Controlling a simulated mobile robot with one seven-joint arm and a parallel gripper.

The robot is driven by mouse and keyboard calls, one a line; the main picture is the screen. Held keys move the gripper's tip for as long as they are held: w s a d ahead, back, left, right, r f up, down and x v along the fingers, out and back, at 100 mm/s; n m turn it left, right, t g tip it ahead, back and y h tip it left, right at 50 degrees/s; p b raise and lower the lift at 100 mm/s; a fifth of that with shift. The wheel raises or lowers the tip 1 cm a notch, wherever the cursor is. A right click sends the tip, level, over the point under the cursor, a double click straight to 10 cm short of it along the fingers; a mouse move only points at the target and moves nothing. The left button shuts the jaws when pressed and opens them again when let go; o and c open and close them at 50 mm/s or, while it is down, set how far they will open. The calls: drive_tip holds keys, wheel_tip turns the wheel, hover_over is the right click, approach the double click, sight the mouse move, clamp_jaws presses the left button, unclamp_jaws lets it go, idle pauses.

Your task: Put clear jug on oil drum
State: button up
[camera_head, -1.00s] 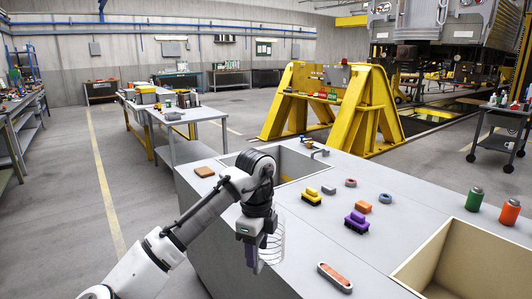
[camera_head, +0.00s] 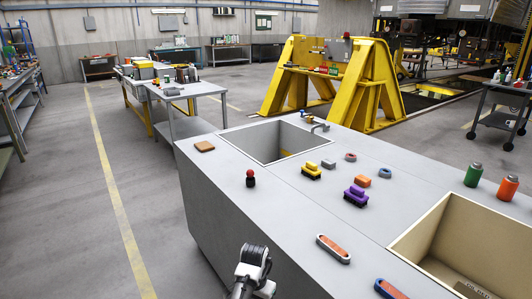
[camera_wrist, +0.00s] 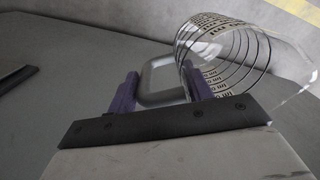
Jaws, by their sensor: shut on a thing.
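The clear jug (camera_wrist: 235,58), see-through with dark printed measuring bands, shows in the wrist view. My gripper (camera_wrist: 160,80) has its purple fingers shut on the jug's clear handle. In the head view only part of my arm shows at the bottom edge; the gripper and jug are out of that view. I cannot make out an oil drum in either view.
The grey worktop (camera_head: 290,215) has a sink (camera_head: 270,142), a deep beige bin (camera_head: 425,245), several brushes and blocks, and green (camera_head: 473,174) and orange (camera_head: 508,187) canisters. A small red-and-black object (camera_head: 250,178) stands near its left edge. Open floor (camera_head: 70,215) lies to the left.

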drive_tip(key=s+d+f+n, duration=0.3)
drive_tip(key=s+f+n, duration=0.2)
drive_tip(key=s+f, duration=0.3)
wheel_tip(320, 180, down, 5)
drive_tip(key=shift+s+r, duration=0.1)
drive_tip(key=shift+s, duration=0.3)
drive_tip(key=shift+d, duration=0.1)
drive_tip(key=shift+a, duration=0.2)
idle(0.3)
